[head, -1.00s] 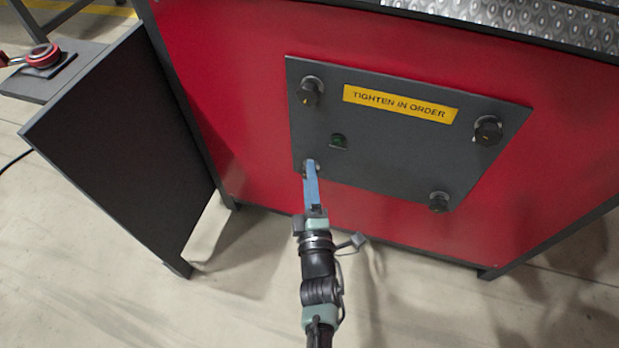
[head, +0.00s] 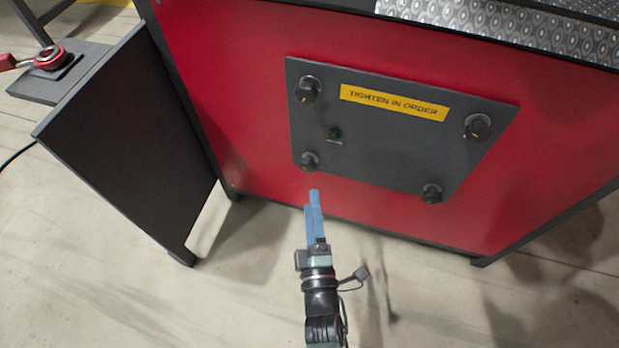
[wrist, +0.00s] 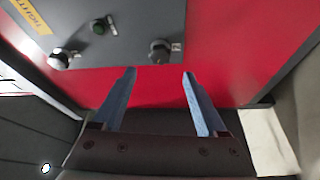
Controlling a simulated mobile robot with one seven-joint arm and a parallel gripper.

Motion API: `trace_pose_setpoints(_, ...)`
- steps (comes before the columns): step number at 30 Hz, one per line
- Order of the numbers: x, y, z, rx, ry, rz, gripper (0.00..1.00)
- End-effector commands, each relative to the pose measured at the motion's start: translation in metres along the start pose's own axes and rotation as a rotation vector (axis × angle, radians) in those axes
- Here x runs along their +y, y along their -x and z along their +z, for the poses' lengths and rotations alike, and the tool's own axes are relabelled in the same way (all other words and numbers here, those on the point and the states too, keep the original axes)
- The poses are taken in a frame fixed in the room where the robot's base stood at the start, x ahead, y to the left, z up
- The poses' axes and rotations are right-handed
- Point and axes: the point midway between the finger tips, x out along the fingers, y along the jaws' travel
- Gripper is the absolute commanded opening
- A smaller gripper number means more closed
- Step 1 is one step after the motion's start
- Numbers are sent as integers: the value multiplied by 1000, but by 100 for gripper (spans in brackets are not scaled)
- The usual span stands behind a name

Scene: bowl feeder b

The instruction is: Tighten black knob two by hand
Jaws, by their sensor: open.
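A dark panel (head: 385,160) carries a black knob near each corner: upper left (head: 308,89), upper right (head: 478,127), lower left (head: 309,161) and lower right (head: 431,193). No numbers show on the knobs, so I cannot tell which is knob two. My gripper (head: 314,195) is just below the lower left knob in the head view, apart from it. In the wrist view its blue fingers (wrist: 158,72) are spread and empty. The lower left knob (wrist: 160,50) is ahead of the gap between them, and the upper left knob (wrist: 58,58) is further left.
The panel is on a red machine front (head: 235,90). A dark side panel (head: 130,140) stands at left. Floor in front is clear.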

Motion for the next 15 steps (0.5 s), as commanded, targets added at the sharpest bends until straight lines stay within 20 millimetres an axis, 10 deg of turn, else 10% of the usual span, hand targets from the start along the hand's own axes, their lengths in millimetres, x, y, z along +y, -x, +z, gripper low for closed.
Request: trace_pose_setpoints(15, 0, 44, 0, 0, 1, 1, 75)
